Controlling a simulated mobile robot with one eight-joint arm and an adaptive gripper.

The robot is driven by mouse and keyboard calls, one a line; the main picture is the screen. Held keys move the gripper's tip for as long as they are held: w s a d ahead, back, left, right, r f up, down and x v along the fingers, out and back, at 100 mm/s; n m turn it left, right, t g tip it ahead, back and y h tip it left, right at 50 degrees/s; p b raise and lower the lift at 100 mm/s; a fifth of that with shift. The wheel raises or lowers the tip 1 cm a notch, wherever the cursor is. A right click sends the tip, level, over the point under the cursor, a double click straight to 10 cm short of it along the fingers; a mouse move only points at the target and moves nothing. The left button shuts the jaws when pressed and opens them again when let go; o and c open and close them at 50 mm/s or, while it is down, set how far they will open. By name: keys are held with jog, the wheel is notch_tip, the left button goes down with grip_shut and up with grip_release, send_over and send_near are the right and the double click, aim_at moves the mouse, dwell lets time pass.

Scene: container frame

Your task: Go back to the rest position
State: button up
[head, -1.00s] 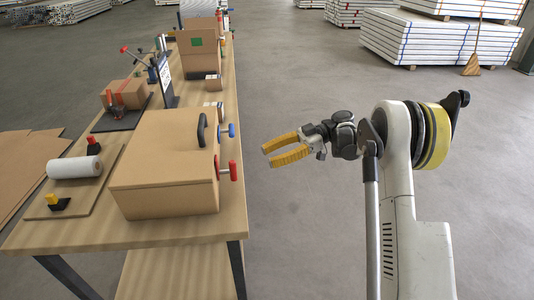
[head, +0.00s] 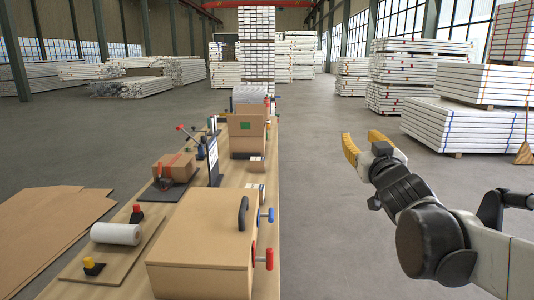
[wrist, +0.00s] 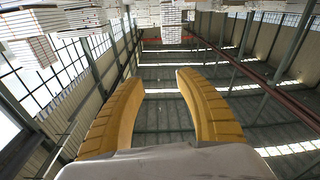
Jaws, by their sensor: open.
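My gripper (head: 362,146) has yellow fingers and is raised in free air to the right of the workbench in the head view. In the wrist view the two yellow fingers (wrist: 160,105) stand apart with nothing between them. Beyond them the wrist view shows the hall's roof and windows. The gripper is open and empty, and it touches nothing.
Stacked white boards (head: 480,125) stand at the back right. The floor (head: 320,200) right of the bench is clear.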

jog(key=s+a+f+g, duration=0.2)
jog(key=s+f+g, duration=0.4)
jog(key=s+f, duration=0.7)
jog(key=s+a+f+m+g, duration=0.1)
jog(key=s+f+g, duration=0.5)
jog(key=s+f, duration=0.8)
jog(key=s, duration=0.2)
jog(key=shift+s+a+f, duration=0.25)
jog(key=shift+s+a, duration=0.15)
